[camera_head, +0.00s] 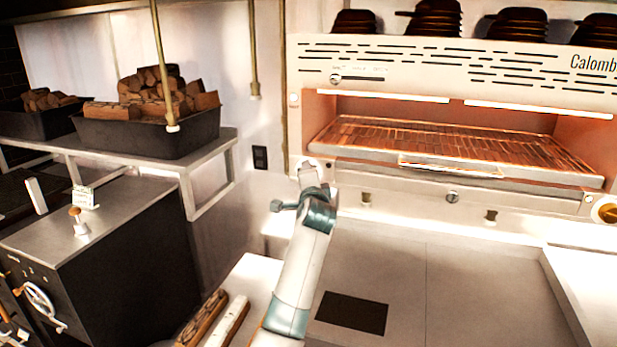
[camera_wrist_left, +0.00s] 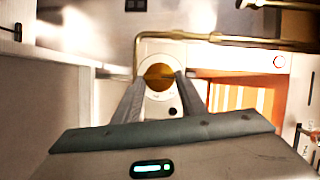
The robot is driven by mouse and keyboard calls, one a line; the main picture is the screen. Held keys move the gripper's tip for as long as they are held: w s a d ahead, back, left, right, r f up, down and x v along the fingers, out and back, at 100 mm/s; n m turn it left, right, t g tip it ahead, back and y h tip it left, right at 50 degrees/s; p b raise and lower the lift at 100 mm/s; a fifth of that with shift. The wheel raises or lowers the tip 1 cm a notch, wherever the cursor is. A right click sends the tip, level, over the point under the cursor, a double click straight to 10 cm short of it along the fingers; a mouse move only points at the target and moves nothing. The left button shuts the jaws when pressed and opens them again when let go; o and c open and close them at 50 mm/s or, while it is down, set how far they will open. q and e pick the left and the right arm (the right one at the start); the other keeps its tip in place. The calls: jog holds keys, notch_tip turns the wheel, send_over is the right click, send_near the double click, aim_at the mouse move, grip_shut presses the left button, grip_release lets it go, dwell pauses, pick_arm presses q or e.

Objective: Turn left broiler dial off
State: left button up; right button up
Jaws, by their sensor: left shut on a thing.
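The left broiler dial shows in the left wrist view as a round brass knob (camera_wrist_left: 158,72) on a pale round plate. My left gripper (camera_wrist_left: 160,80) has one finger on each side of the knob and is shut on it. In the head view my left gripper (camera_head: 308,172) is at the lower left corner of the broiler (camera_head: 440,171), and it hides most of the left dial there. The exact turn of the knob is hard to read. My right gripper is in neither view.
A right brass dial (camera_head: 607,211) sits at the broiler's lower right. The glowing rack has a front handle (camera_head: 450,168). A brass pipe (camera_wrist_left: 235,40) runs close above the left dial. A shelf with a black wood bin (camera_head: 150,138) stands left; the counter (camera_head: 460,290) below is mostly clear.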

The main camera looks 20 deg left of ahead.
pick_arm(q)
jog(key=shift+f, duration=0.1)
jog(key=o, duration=1.1)
jog(key=shift+c, duration=0.2)
jog(key=shift+s, duration=0.1)
jog(key=b+v, duration=0.6)
jog(key=v, duration=1.1)
jog(key=shift+d, duration=0.1)
